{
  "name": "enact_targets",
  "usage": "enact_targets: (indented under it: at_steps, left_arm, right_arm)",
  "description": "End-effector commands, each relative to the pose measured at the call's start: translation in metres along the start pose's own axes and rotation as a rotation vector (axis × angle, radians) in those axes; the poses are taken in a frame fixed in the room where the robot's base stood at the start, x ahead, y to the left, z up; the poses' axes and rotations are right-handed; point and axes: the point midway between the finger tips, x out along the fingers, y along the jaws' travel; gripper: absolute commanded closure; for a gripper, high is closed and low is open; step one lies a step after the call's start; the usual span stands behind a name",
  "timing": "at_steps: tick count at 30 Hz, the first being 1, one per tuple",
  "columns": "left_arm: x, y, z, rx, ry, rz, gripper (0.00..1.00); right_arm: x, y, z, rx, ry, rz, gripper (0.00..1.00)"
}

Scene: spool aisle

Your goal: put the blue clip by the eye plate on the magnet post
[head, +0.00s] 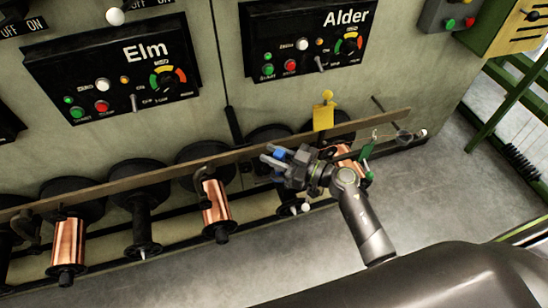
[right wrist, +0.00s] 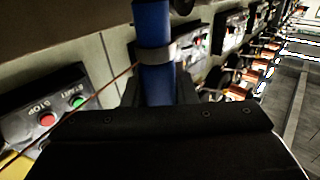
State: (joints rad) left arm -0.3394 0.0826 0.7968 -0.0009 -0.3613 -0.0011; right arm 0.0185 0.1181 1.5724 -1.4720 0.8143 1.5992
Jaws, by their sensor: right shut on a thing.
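My right gripper (head: 275,158) is shut on the blue clip (head: 279,152), in front of the long rail. In the right wrist view the blue clip (right wrist: 153,45) stands upright between the fingers, with a grey band around it; its far end is cut off at the top. A thin reddish line runs from the band to the lower left. A dark post (head: 233,124) rises behind the rail left of my gripper; I cannot tell whether it is the magnet post. I cannot make out the eye plate for certain. My left gripper is not in view.
The brown rail (head: 110,185) runs in front of several spools, some with copper wire (head: 215,203). A yellow tag (head: 323,117) and a green piece (head: 366,158) are right of my gripper. Panels marked Elm (head: 112,68) and Alder (head: 305,40) are above. The floor (head: 450,190) at right is clear.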

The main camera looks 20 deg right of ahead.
Motion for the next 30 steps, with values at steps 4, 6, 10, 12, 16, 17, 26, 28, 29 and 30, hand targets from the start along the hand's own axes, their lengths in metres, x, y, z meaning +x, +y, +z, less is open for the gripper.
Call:
enact_targets:
  at_steps: [4,6,10,12,16,17,26,28,29,30]
  left_arm:
    - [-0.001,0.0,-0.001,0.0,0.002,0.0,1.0]
    - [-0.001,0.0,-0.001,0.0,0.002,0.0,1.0]
    - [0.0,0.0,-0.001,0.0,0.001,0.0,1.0]
    - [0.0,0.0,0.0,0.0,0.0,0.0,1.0]
    - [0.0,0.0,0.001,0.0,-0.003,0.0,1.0]
    - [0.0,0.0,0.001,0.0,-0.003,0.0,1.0]
    - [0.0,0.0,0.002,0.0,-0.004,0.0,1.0]
    - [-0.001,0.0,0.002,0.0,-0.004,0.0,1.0]
    - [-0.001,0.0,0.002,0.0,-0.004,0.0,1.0]
    - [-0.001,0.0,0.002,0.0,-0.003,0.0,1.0]
  right_arm:
    - [0.0,0.0,0.0,-0.002,0.002,0.0,0.99]
    - [0.0,0.0,0.0,-0.002,0.002,0.0,0.99]
    - [0.0,0.0,0.003,0.0,0.002,0.0,0.99]
    - [0.0,0.0,0.002,-0.001,0.002,0.0,0.67]
    - [0.0,0.0,0.002,-0.001,0.001,0.0,0.53]
    - [0.0,0.0,0.003,-0.001,0.001,0.0,0.53]
    - [0.0,0.0,-0.001,-0.003,0.001,0.0,0.53]
    - [-0.009,0.001,0.001,-0.002,-0.002,0.001,0.53]
    - [-0.013,0.001,0.001,-0.003,-0.002,0.001,0.53]
    - [-0.02,0.0,0.001,-0.002,-0.003,0.001,0.53]
